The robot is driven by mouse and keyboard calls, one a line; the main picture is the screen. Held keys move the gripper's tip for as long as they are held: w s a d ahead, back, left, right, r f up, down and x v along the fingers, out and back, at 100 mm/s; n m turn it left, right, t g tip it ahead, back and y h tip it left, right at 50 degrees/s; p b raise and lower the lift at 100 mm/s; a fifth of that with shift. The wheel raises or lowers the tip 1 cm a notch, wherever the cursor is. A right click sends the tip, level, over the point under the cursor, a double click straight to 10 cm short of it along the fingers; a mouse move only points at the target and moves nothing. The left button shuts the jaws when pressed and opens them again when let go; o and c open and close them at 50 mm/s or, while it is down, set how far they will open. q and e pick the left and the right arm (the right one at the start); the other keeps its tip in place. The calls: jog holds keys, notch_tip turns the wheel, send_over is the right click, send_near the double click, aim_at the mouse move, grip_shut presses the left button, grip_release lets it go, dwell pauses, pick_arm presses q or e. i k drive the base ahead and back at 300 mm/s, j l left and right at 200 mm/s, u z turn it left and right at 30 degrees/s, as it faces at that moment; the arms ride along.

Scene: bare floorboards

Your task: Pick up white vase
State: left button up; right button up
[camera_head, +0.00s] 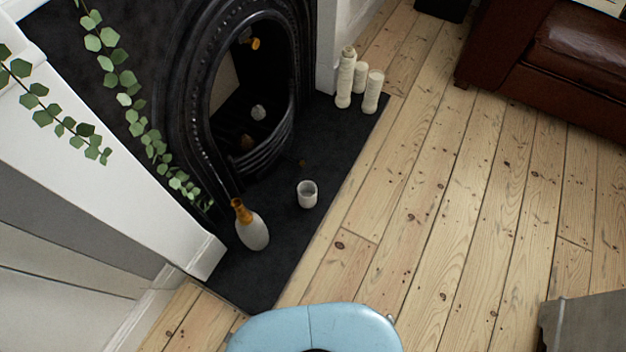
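A white vase (252,233) with an orange-brown neck stands on the dark hearth slab, near its lower left part. It is close to the white fireplace surround and nothing covers it. Neither of my grippers shows in the head view, so nothing of mine is seen touching the vase.
A small whitish cup (307,194) stands right of the vase on the dark hearth (275,265). Several pale candles (346,78) stand at its far end. A black fireplace (262,110), trailing ivy (150,142) and a brown leather sofa (560,60) are around.

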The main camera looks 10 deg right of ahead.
aim_at(306, 190)
jog(key=z, duration=0.1)
jog(key=u, duration=0.75)
jog(key=l+u, duration=0.75)
jog(key=l, duration=0.3)
jog(key=l+u, duration=0.4)
jog(key=k+l, duration=0.1)
jog(key=l, duration=0.2)
jog(key=k+l, duration=0.1)
jog(key=l, duration=0.2)
